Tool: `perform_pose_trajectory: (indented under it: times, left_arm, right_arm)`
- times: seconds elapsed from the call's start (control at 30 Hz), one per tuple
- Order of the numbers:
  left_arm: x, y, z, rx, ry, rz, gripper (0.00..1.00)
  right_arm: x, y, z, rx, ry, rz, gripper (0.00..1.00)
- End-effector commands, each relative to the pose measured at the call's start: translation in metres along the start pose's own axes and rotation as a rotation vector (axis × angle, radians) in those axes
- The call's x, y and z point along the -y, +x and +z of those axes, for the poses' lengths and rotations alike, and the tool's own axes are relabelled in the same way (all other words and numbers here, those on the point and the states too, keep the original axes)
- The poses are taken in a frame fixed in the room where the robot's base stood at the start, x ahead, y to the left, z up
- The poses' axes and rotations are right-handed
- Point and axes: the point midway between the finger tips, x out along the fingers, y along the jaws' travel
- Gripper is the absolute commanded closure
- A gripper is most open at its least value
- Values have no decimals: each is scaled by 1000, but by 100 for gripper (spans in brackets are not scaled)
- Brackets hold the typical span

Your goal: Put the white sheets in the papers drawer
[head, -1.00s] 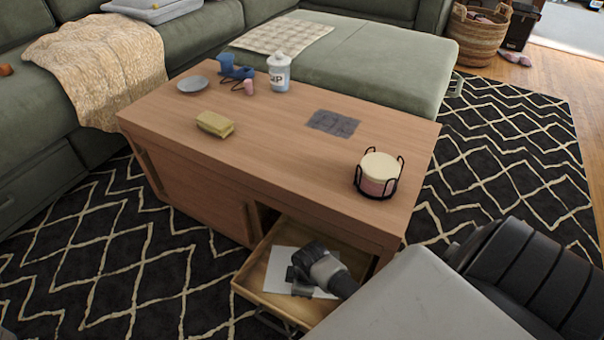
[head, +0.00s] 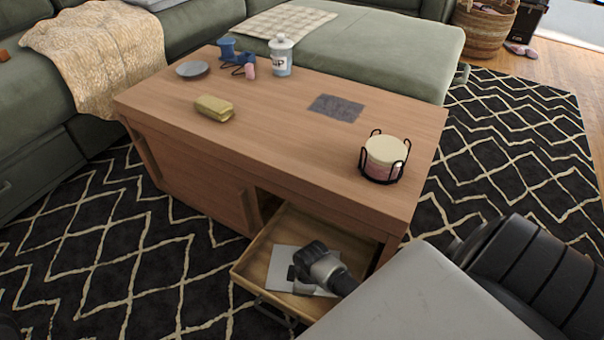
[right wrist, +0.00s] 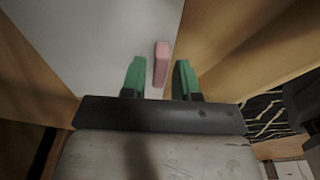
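The white sheets (head: 281,276) lie in the open drawer (head: 256,251) of the wooden coffee table; I cannot tell how many there are. My right gripper (head: 301,262) is over them and hides part of them. In the right wrist view, the white sheets (right wrist: 95,45) spread beyond the two green fingertips. My right gripper (right wrist: 158,80) is open there. A small pink block (right wrist: 161,62) shows between and just beyond the fingertips, with a gap on each side. Whether the fingertips touch the sheets is unclear. My left gripper is not in view.
The coffee table (head: 270,125) carries a yellow block (head: 214,108), a grey plate (head: 194,69), a white jar (head: 281,57), a dark mat (head: 336,108) and a round stack in a black wire holder (head: 385,157). Drawer walls stand close on both sides of my right gripper.

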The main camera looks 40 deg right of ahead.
Motion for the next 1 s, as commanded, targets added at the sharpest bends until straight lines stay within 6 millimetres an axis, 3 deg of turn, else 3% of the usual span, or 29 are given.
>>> perform_pose_trajectory:
  times: [0.43,0.7,1.0]
  left_arm:
    - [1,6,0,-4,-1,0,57]
    - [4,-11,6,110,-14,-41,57]
    - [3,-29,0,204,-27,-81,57]
  right_arm:
    - [0,-10,-1,-1,0,1,60]
    - [0,-61,-1,-1,0,1,60]
    - [0,-111,0,0,0,1,60]
